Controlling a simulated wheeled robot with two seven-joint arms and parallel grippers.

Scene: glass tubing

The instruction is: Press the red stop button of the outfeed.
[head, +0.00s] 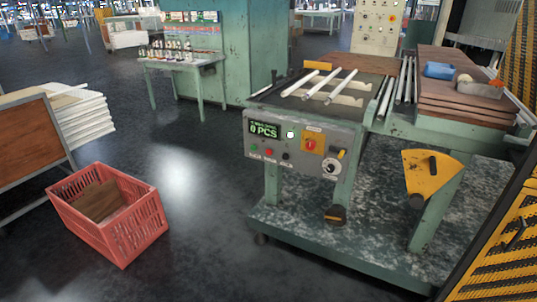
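The outfeed's grey control panel (300,164) faces me on the front of the green machine. A small red button (269,152) sits low on its left half, between a green button (253,148) and a dark one (287,156). Above them is a display (264,129) with green text that ends in "PCS". A larger red knob on a yellow-orange plate (311,142) sits to the right, next to a white-lit button (290,134). The labels are too small to read. Neither of my grippers is in view.
White tubes (328,87) lie on the machine's top. A yellow guard (431,173) sticks out on the right, and a yellow mesh fence (495,260) stands at the right edge. A red crate (110,215) is on the floor at left. The floor before the panel is clear.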

